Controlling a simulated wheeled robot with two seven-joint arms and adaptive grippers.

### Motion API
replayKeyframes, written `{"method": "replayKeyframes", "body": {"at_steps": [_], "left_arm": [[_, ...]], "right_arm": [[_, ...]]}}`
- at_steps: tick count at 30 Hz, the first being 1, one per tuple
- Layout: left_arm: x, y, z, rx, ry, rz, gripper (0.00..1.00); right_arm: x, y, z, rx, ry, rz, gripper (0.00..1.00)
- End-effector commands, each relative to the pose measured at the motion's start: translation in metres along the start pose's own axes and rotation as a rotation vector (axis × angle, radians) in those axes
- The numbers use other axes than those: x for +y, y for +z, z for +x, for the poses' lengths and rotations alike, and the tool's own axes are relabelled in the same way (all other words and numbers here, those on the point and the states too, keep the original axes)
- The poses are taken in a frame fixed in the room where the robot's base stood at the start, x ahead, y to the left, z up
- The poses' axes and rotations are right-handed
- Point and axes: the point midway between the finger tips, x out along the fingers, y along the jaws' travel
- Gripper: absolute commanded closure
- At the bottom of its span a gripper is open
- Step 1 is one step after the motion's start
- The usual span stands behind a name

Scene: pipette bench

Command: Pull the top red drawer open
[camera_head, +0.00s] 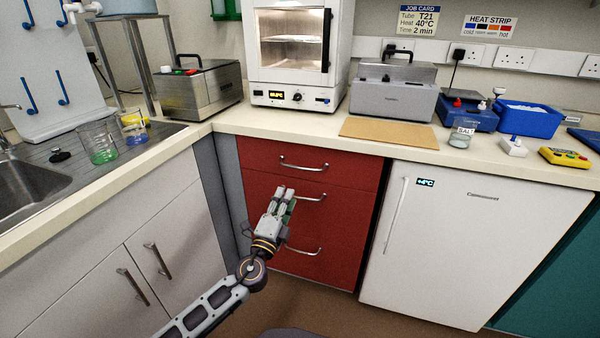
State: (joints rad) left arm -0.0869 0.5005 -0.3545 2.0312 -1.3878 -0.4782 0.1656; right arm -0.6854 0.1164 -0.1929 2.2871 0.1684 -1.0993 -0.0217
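The red drawer unit (345,218) stands under the bench, with three silver handles. The top red drawer (255,158) looks shut, its front flush with the unit, and its bar handle (304,166) is unobstructed. My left gripper (285,190) is in front of the unit, below and slightly left of the top handle, pointing up. Its fingers overlap the left end of the middle handle (312,198) in the picture; I cannot tell whether they touch it. The two fingers lie close together with no object seen between them; how far they are spread is unclear. My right gripper is not in view.
A white fridge (460,240) stands right of the drawers and a white cupboard (95,275) left. On the counter above are a brown board (390,131), a white oven (298,95) and steel baths. The floor before the drawers is clear.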

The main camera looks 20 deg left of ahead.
Motion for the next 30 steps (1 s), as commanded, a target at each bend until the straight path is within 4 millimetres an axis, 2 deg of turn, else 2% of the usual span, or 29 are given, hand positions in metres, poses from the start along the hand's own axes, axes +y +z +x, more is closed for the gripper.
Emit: {"method": "replayKeyframes", "body": {"at_steps": [14, 30], "left_arm": [[0.001, 0.000, 0.005, -0.002, 0.001, -0.001, 0.68], [0.000, 0.000, 0.042, -0.002, 0.000, -0.002, 0.68]], "right_arm": [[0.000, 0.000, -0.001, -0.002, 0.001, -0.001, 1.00], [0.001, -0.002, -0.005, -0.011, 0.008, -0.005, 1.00]]}}
